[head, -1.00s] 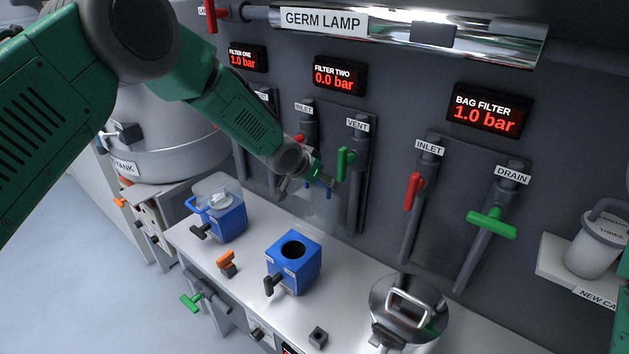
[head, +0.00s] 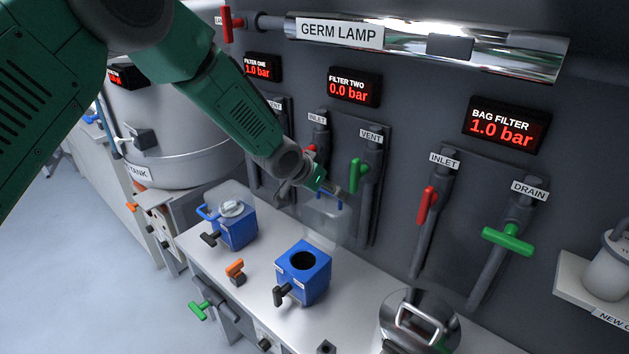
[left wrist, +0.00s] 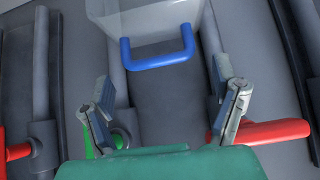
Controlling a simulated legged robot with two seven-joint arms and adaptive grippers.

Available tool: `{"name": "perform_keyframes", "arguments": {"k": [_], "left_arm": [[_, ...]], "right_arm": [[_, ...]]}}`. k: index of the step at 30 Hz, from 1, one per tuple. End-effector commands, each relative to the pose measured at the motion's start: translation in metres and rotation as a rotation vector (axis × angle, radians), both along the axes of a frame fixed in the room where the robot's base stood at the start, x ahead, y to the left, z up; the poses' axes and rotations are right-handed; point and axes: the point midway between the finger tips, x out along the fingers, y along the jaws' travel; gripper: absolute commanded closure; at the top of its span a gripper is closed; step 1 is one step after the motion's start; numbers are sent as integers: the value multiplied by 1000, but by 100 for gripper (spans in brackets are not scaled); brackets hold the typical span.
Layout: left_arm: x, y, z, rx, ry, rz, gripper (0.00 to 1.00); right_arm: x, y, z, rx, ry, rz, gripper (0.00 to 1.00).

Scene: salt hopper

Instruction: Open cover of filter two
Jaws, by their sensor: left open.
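The filter two housing (head: 303,272) is a blue box with a round dark opening in its top, on the white bench. Its clear cover (head: 325,226) stands raised behind the opening, against the grey wall. The cover's blue handle shows at its upper edge, and in the left wrist view the blue handle (left wrist: 158,62) is a U shape on the clear cover. My left gripper (left wrist: 162,90) is open and empty, with the handle in front of and between its spread fingers, apart from them. In the head view my left gripper (head: 308,190) is just above the cover. My right gripper is out of view.
Filter one (head: 234,225), a blue box with a clear cover, stands left. Red and green valve handles, such as the green vent handle (head: 356,176), stick out close to my left gripper. A steel lid (head: 420,320) is at the bench front right. The filter two display (head: 355,88) reads 0.0 bar.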

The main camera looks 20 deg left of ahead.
Motion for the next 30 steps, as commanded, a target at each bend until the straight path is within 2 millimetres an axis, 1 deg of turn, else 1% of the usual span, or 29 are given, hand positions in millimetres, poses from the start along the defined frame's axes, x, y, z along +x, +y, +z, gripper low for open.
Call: {"name": "perform_keyframes", "arguments": {"k": [1, 3, 6, 10, 15, 30], "left_arm": [[-8, 4, 10, -1, 1, 1, 19], [-17, 8, 21, -3, 0, 3, 19], [-29, 13, 33, -2, 2, 1, 19], [-39, 19, 44, -2, 3, 2, 19], [-45, 21, 49, -2, 5, 2, 19], [-45, 21, 50, -2, 5, 2, 19]], "right_arm": [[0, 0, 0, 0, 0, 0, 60], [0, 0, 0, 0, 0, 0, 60], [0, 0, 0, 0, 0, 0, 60], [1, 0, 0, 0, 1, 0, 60], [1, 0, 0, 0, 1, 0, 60], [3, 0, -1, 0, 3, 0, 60]]}}
